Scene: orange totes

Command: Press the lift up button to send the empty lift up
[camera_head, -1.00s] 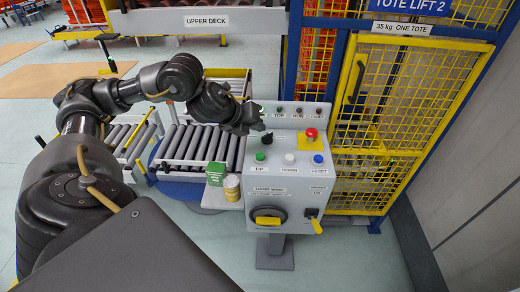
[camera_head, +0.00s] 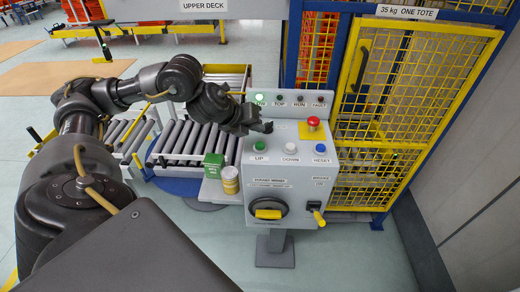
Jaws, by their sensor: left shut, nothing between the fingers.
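A grey control box (camera_head: 331,185) on a post carries a green UP button (camera_head: 259,146), a white DOWN button (camera_head: 291,147) and a blue RESET button (camera_head: 321,148). My left gripper (camera_head: 262,126) is shut and empty, above and behind the UP button in the picture. It looks apart from the button, though its height over the panel is hard to judge. A black knob-like part beside the fingertips blends with them. The lift (camera_head: 390,95) stands behind yellow mesh; its inside is hard to make out. My right gripper is not in view.
A red mushroom button (camera_head: 313,122) stands near the fingertips. A yellow-handled rotary switch (camera_head: 268,213) is on the box front. A green carton (camera_head: 214,165) and a tin (camera_head: 230,180) stand left of it.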

